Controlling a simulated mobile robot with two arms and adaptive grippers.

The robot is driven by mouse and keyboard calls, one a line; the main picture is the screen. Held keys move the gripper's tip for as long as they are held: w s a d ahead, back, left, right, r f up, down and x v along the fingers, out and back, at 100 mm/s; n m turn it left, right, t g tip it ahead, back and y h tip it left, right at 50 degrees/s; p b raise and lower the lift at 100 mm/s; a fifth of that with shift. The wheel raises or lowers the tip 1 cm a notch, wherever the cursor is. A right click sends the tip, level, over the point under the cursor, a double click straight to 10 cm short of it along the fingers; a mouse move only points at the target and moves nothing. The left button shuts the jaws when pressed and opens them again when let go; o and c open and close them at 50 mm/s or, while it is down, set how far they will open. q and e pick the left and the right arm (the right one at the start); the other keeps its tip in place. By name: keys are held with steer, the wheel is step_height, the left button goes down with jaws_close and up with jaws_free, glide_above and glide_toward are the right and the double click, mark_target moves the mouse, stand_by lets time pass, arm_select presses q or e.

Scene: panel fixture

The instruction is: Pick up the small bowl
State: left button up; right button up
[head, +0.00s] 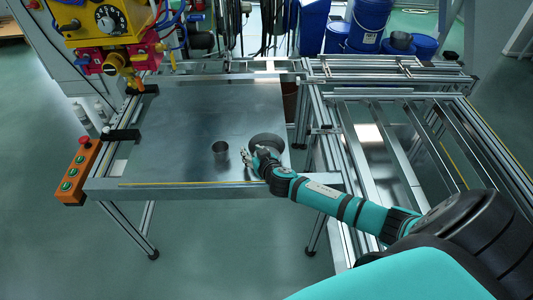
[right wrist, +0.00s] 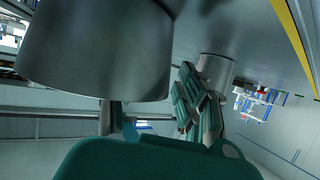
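A dark grey metal bowl (head: 267,139) sits on the metal panel (head: 185,115), near its right edge. In the right wrist view the large grey bowl (right wrist: 95,50) fills the upper left. A small grey metal cup (head: 220,150) stands to its left; it also shows in the right wrist view (right wrist: 216,70). My right gripper (head: 254,155) is at the near side of the bowl, with its fingers apart. In the right wrist view one jointed finger shows right of the bowl; the other is partly hidden by it. Contact with the bowl cannot be told. My left gripper is out of view.
A yellow and red machine head (head: 110,30) hangs over the panel's far left. An orange button box (head: 78,172) is at the left edge. An aluminium rail frame (head: 395,85) lies right of the panel. Blue buckets (head: 368,22) stand behind. The panel's middle is clear.

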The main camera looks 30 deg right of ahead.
steer(key=shift+w, duration=0.1)
jaws_close()
stand_by(0.5)
